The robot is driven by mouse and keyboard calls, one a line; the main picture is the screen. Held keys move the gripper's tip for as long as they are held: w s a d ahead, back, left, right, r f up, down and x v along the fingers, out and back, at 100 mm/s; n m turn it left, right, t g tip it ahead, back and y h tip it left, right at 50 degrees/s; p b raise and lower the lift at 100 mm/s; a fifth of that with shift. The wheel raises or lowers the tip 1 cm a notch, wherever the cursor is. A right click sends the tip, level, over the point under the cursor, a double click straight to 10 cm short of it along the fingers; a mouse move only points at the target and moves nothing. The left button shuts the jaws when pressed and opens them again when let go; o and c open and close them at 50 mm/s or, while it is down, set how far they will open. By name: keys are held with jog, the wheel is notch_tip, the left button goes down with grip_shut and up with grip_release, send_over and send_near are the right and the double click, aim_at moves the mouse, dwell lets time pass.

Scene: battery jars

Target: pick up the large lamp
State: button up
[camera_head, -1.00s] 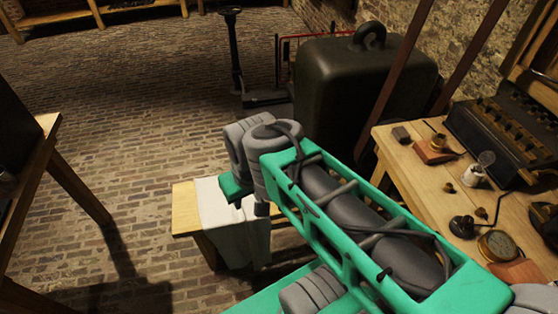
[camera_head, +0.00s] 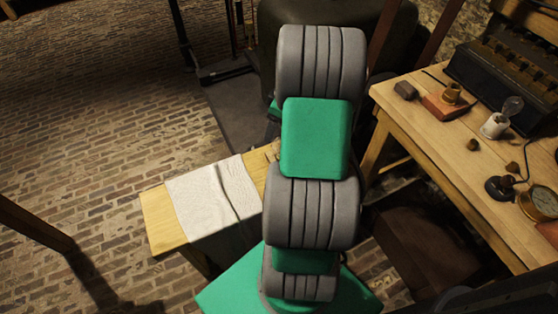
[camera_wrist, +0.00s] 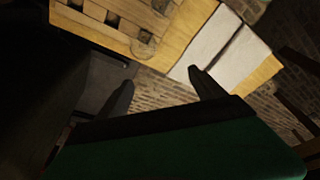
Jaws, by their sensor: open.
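A clear glass bulb on a white socket (camera_head: 497,122) stands on the right workbench in the head view. In the wrist view a pale round, glassy thing (camera_wrist: 144,45) sits at the corner of a wooden rack with square holes (camera_wrist: 115,28). I cannot tell for sure which of these is the large lamp. My gripper (camera_wrist: 160,78) has its two fingers apart with nothing between them. It is above floor level, below the bench edge in the picture and apart from the rack. In the head view my arm hides it.
A low wooden bench (camera_head: 160,225) carries a white cloth (camera_head: 213,198). The right workbench (camera_head: 430,145) holds a brass fitting on a block (camera_head: 450,98), a gauge (camera_head: 541,202) and small parts. A big dark vessel stands behind my arm. Brick floor at left is mostly clear.

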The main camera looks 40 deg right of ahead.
jog(key=shift+n, duration=0.3)
jog(key=d+f, duration=0.1)
jog(key=f, duration=0.1)
jog(key=s+d+f, duration=0.1)
jog(key=d+f, duration=0.1)
jog(key=shift+d, duration=0.1)
jog(key=x, duration=0.6)
jog(key=shift+w+d+f+b, duration=0.1)
jog(key=shift+w+f+b, duration=0.2)
jog(key=shift+f+b, duration=0.1)
jog(key=c, duration=1.7)
